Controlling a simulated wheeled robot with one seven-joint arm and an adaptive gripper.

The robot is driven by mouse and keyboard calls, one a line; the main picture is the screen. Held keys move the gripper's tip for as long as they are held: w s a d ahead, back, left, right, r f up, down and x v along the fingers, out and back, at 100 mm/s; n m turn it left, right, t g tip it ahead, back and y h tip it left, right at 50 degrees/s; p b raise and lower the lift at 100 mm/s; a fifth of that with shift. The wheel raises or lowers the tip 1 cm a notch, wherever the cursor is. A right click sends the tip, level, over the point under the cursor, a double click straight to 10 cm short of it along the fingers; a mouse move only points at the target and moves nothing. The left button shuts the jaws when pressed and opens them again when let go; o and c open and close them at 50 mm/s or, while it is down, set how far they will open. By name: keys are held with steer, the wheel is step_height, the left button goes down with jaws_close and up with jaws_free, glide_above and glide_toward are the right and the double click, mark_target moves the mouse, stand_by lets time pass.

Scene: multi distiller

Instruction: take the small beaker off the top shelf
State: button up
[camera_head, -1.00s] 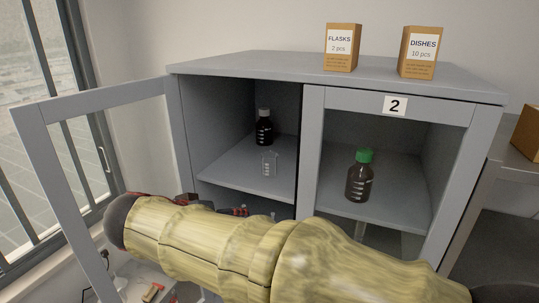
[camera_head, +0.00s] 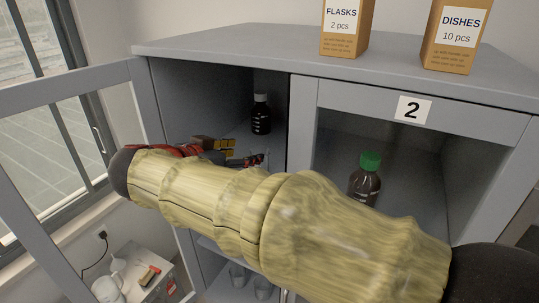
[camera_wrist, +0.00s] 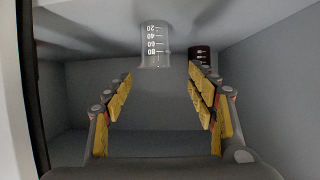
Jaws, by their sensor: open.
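The small clear beaker (camera_wrist: 155,46) with white graduation marks shows at the top middle of the wrist view, where the picture appears upside down. It stands on the shelf, ahead of my gripper (camera_wrist: 160,77). The two fingers with yellow pads are spread wide, with nothing between them; the beaker lies just beyond the tips, roughly centred. In the head view my gripper (camera_head: 246,154) reaches into the left compartment of the grey cabinet (camera_head: 392,92) at upper shelf level. The beaker is hidden there behind my gripper and arm.
A dark bottle (camera_head: 261,115) stands behind on the same shelf; it also shows right of the beaker in the wrist view (camera_wrist: 201,57). A green-capped bottle (camera_head: 366,180) is in the right compartment. The open glass door (camera_head: 66,86) stands left. Glassware (camera_head: 238,276) is below.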

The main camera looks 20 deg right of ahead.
mark_target(264, 150)
steer(key=shift+w+d+f, duration=0.15)
steer(key=shift+w+d, duration=0.15)
steer(key=shift+d, duration=0.15)
steer(key=p+x, duration=0.1)
steer(key=x, duration=0.1)
steer(key=p+x, duration=0.1)
steer(key=x, duration=0.2)
steer(key=shift+s+d, duration=0.1)
steer(key=shift+d, duration=0.3)
steer(key=shift+w+d+f, duration=0.3)
steer(key=shift+w+f, duration=0.05)
steer(key=shift+w, duration=0.05)
steer(key=c, duration=0.3)
steer(key=c, duration=0.9)
